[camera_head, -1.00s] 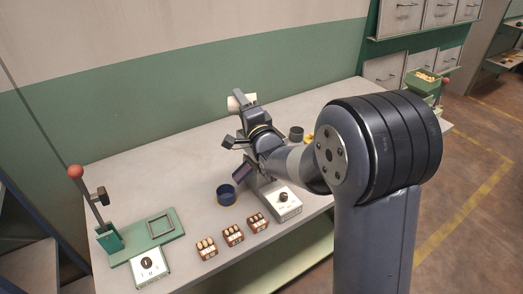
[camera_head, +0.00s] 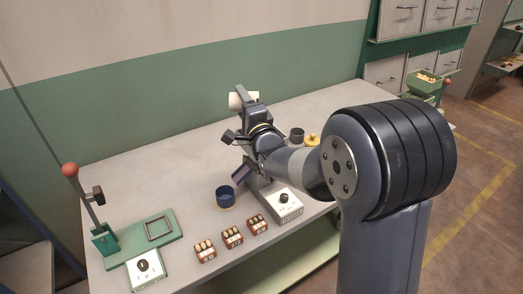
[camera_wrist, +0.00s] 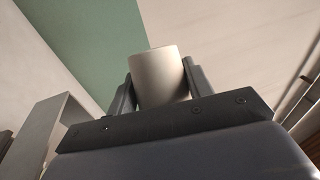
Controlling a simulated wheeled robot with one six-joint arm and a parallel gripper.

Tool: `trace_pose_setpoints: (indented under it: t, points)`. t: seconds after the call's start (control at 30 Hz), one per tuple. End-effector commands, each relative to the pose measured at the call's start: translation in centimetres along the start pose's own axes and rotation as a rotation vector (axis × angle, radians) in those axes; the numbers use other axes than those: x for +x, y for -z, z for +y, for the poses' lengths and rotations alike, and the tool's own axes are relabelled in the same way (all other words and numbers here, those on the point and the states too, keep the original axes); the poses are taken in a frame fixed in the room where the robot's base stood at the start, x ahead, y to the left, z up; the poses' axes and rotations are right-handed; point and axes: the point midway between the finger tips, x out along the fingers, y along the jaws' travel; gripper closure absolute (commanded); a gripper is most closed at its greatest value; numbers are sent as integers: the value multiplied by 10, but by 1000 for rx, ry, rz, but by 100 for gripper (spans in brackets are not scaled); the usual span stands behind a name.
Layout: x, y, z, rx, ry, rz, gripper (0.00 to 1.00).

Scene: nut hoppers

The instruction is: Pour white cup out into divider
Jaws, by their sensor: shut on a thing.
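My gripper (camera_head: 247,98) is shut on the white cup (camera_head: 235,100), above the far part of the workbench. In the wrist view the white cup (camera_wrist: 158,78) sits between the two dark fingers, and its contents are hidden. In the head view the cup lies over, sideways, at the left of my gripper. I cannot make out the divider for certain. Several small brown boxes with round pieces in them (camera_head: 232,238) stand in a row near the bench's front edge.
A dark blue cup (camera_head: 225,196) stands left of my arm. A grey control box with a knob (camera_head: 282,207) is in front. A green lever press (camera_head: 104,238) stands at the left end. A dark grey cup (camera_head: 297,134) and a yellow thing (camera_head: 312,140) are behind my arm. The bench's left middle is clear.

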Motion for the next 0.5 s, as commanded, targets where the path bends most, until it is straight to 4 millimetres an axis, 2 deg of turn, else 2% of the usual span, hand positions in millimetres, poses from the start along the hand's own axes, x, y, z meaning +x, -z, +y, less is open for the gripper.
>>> trace_pose_setpoints:
  t: [0.5]
  points:
    - [0, 2, -2, 52, 22, 13, 74]
